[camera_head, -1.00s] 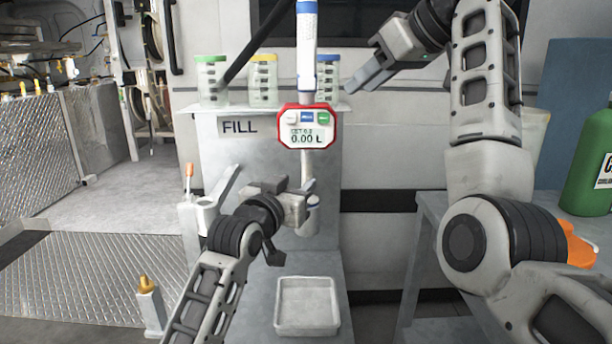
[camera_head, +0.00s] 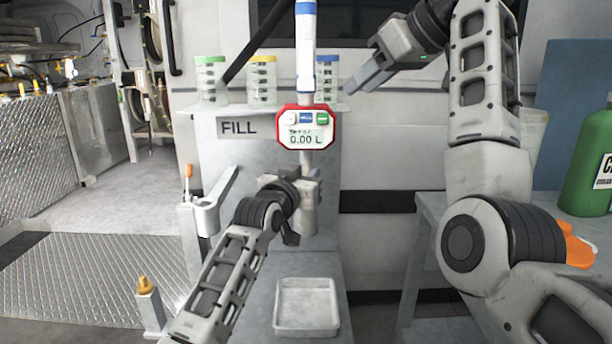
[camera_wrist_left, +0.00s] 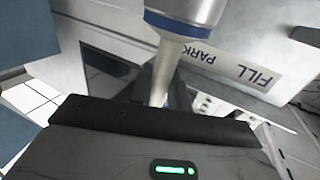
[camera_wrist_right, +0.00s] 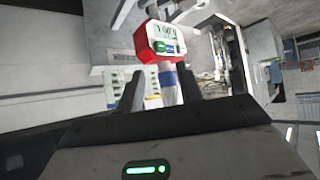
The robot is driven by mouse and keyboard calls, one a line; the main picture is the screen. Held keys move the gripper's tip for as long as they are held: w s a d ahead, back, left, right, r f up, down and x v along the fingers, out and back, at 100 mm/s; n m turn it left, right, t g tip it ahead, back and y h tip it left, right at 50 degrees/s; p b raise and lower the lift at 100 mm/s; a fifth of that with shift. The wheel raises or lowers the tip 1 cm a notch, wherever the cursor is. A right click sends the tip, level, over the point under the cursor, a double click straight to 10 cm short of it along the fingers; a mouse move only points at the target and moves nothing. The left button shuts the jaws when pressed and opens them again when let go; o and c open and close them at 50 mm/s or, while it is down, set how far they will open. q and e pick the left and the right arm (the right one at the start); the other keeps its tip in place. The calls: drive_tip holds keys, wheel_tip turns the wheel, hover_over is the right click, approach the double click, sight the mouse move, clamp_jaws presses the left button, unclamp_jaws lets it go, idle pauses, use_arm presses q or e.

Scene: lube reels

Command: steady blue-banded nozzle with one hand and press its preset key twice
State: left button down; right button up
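The blue-banded nozzle (camera_head: 306,60) hangs upright at the fill station. Its red-framed meter (camera_head: 307,127) reads 0.00 L and has white, blue and green keys along the top. My left gripper (camera_head: 308,188) is at the nozzle's lower body, below the meter. In the left wrist view the nozzle's blue-ringed barrel (camera_wrist_left: 185,28) and thin spout stand at the fingers; whether they grip it is unclear. My right gripper (camera_head: 358,92) is up and right of the meter, apart from it. In the right wrist view its fingers are spread and empty, with the meter (camera_wrist_right: 160,42) beyond.
Jars with green, yellow (camera_head: 262,80) and blue lids stand on a shelf behind the nozzle. A FILL sign (camera_head: 238,128) is on the panel. A grey tray (camera_head: 306,305) lies below. A grey bracket (camera_head: 212,212) stands left of my left arm. A green bottle (camera_head: 588,160) is at far right.

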clamp_jaws()
idle(1.6)
